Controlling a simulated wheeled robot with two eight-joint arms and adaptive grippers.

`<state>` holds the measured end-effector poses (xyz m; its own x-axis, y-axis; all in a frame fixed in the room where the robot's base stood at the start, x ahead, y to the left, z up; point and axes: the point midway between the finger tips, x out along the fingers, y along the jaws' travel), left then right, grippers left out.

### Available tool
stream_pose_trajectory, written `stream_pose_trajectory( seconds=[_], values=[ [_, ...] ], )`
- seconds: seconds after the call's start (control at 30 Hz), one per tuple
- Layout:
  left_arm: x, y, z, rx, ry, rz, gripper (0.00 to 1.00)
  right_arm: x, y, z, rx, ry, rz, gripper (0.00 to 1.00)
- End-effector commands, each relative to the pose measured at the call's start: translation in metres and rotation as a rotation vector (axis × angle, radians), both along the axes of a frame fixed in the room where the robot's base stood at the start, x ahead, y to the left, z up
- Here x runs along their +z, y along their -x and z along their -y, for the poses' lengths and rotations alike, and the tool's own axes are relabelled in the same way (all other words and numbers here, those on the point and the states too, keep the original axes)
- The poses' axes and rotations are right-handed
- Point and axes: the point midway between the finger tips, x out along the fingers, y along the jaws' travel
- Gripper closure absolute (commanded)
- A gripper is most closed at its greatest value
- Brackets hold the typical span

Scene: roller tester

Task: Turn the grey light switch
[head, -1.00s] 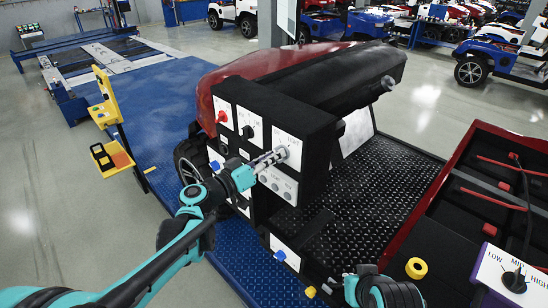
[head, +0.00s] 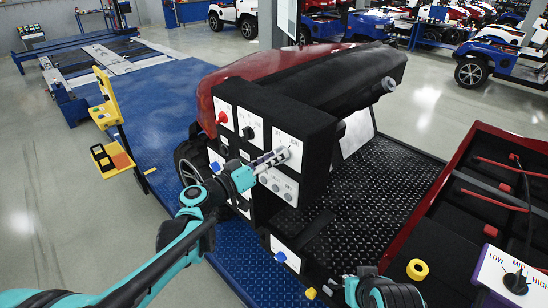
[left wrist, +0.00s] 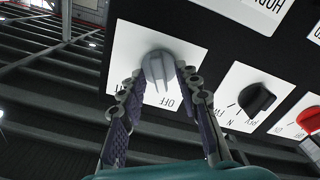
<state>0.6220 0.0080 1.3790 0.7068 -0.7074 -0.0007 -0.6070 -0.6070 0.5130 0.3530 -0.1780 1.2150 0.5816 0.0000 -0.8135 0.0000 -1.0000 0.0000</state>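The grey light switch (left wrist: 160,68) is a rotary knob on a white plate (left wrist: 195,58) marked OFF, on the black panel. In the head view the plate (head: 291,142) is at the panel's upper right, with the knob mostly hidden by my fingers. My left gripper (head: 281,156) reaches it from the left. In the left wrist view its fingertips (left wrist: 160,72) lie on either side of the knob, very close to it. I cannot tell whether they press on it. My right gripper (head: 332,288) is low at the bottom edge, its fingers barely distinguishable.
On the same panel are a black knob (left wrist: 257,99) and a red knob (left wrist: 310,120) beside the grey one. Below the switch is a grey button plate (head: 278,186). A yellow button (head: 417,269) and a LOW-MID-HIGH dial box (head: 512,277) stand at the lower right.

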Motion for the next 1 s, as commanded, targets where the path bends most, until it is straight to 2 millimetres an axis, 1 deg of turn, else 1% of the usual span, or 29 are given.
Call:
stream_pose_trajectory(
  seconds=[0.13,0.23,0.53,0.7,0.83,1.0],
  values=[
    [0.0,0.004,-0.004,0.001,0.0,0.0,0.67,0.0,0.0,0.0,0.0,0.0,0.0,1.0],
    [0.0,0.013,-0.014,0.004,0.0,0.0,0.67,0.0,0.0,0.0,0.0,0.0,0.0,1.0],
    [0.0,0.059,-0.061,0.006,0.0,0.0,0.67,0.0,0.0,0.0,0.0,0.0,0.0,1.0],
    [0.0,0.077,-0.079,0.004,0.0,0.0,0.67,0.0,0.0,0.0,0.0,0.0,0.0,1.0],
    [0.0,0.084,-0.084,0.001,0.0,0.0,0.67,0.0,0.0,0.0,0.0,0.0,0.0,1.0],
    [0.0,0.085,-0.085,0.0,0.0,0.0,0.67,0.0,0.0,0.0,0.0,0.0,0.0,1.0]
  ],
)
